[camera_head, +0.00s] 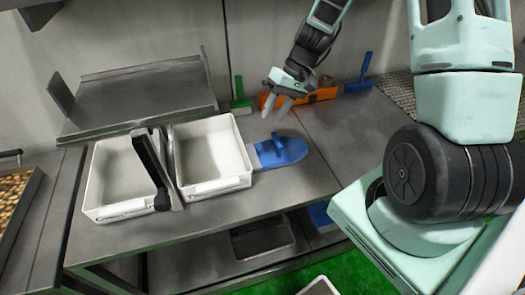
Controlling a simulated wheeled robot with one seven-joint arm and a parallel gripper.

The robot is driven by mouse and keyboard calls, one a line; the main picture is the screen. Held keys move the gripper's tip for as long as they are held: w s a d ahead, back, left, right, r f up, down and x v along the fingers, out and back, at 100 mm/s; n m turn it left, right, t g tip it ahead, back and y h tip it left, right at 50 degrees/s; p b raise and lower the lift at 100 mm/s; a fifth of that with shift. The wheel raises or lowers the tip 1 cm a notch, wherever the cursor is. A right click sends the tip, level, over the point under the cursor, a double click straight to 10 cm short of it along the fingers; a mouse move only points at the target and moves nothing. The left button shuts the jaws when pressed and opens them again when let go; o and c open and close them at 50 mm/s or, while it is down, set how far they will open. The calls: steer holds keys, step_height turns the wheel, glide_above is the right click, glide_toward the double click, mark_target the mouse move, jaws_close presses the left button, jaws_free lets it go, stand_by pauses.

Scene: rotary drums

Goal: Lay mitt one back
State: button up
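A blue mitt-like piece (291,152) with a pale end lies flat on the grey metal table (312,185), just right of the right white bin. A small raised blue part stands up from its middle. I take it for the mitt; no number on it can be read. My gripper (276,106) hangs above and behind the blue piece, pointing down. Its two grey fingers are apart and nothing shows between them. The gripper and the blue piece look apart.
Two white bins (184,193) stand side by side, with a dark upright handle (151,160) between them. A raised metal shelf (140,98) is behind them. An orange item (322,94), a green tool (239,95) and a blue tool (362,74) lie at the back. The table's right part is clear.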

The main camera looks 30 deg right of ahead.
steer(key=s+a+r+n+g+h, duration=0.15)
steer(key=s+a+r, duration=0.25)
steer(key=a, duration=0.4)
steer(key=s+a+r+n+h, duration=0.1)
steer(key=s+a+r+n, duration=0.25)
steer(key=a, duration=0.35)
steer(key=s+a+r+n+h, duration=0.1)
steer(key=s+a+r+n, duration=0.1)
steer(key=s, duration=0.5)
steer(key=s+a+r+n+t+h, duration=0.1)
steer(key=s+a, duration=0.3)
steer(key=s, duration=0.4)
steer(key=shift+a+r+n+h, duration=0.3)
steer(key=shift+r+n+h, duration=0.1)
steer(key=shift+r, duration=0.4)
steer(key=shift+w, duration=0.1)
